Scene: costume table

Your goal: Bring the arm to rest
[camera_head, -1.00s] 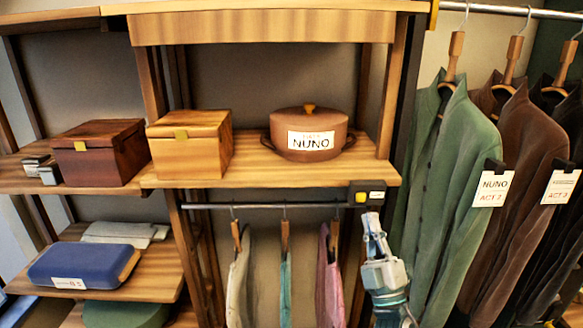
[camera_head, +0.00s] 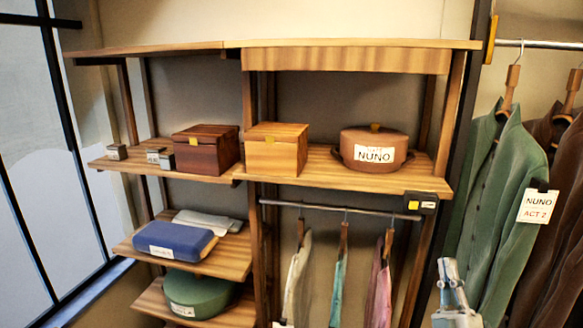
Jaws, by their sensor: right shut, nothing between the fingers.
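My right gripper (camera_head: 449,272) shows at the bottom right of the head view, pointing up. Its fingers are shut with nothing between them. It is in front of the space between the shelf unit's right post and the green jacket (camera_head: 498,215), and appears apart from both. My left gripper is not in view.
A shelf (camera_head: 330,178) holds a dark wooden box (camera_head: 207,155), a light wooden box (camera_head: 275,155) and a round brown box (camera_head: 374,150) labelled NUNO. Garments hang below from a rail (camera_head: 330,211). A blue case (camera_head: 172,240) and a green round box (camera_head: 195,290) sit lower left. A window is far left.

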